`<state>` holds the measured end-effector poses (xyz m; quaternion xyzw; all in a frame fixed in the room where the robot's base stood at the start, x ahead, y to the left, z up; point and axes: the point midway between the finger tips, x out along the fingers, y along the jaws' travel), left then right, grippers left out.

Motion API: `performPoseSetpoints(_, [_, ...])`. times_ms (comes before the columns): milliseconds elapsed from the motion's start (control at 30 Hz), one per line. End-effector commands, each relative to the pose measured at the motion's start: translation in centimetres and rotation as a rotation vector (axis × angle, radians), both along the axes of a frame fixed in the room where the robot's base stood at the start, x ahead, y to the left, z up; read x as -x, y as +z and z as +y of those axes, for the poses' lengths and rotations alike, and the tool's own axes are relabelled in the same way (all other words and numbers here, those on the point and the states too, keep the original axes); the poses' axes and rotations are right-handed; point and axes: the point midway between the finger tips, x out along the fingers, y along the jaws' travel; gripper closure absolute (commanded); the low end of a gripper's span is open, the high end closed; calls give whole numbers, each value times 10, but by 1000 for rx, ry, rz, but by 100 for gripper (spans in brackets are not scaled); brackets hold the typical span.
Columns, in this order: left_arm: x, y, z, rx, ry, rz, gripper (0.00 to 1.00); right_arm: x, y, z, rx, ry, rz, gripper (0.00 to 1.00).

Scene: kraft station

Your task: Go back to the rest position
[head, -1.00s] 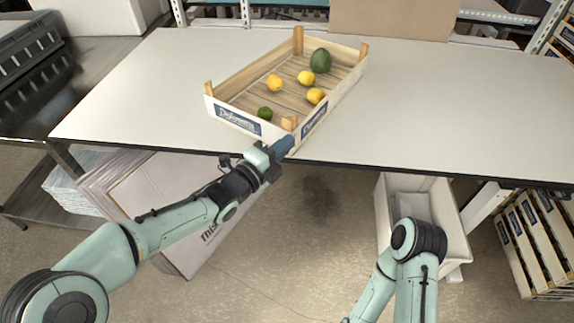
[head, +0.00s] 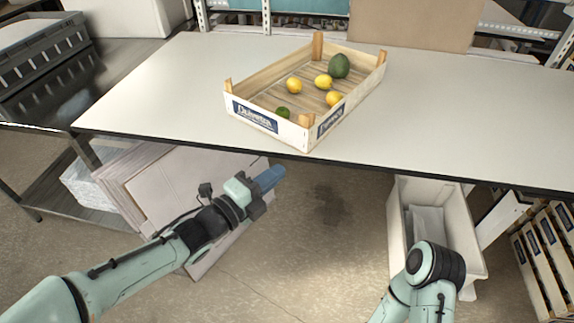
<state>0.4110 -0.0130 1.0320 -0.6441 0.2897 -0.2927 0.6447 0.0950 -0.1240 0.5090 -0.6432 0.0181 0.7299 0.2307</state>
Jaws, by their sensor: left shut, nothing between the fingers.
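My left gripper (head: 268,179) is shut and empty. In the head view it is in front of the table's (head: 430,110) front edge, below and apart from the wooden crate. My right arm shows at the lower right, but its gripper is out of view. The wooden crate (head: 268,122) stands on the table near the front edge. It holds several fruits: a dark green one (head: 339,66), a small green one (head: 283,112) and yellow ones (head: 294,86).
A white bin (head: 398,222) stands under the table at the right. Flattened cardboard (head: 175,195) leans under the table at the left. Stacked crates (head: 548,255) stand at the far right, and a dark metal rack (head: 45,75) at the left. Floor between cardboard and bin is clear.

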Motion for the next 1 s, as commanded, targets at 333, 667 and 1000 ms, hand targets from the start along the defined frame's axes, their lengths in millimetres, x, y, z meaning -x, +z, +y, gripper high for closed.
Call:
performPoseSetpoints(333, [3,-7,8,8,8,30,100,0,1,0,0,0,0,100])
performPoseSetpoints(667, [-3,-184,59,320,318,846,100,-1,34,0,-3,3,7,100])
performPoseSetpoints(1000, [145,-379,121,786,1075,1816,100,-8,75,0,-6,7,13,100])
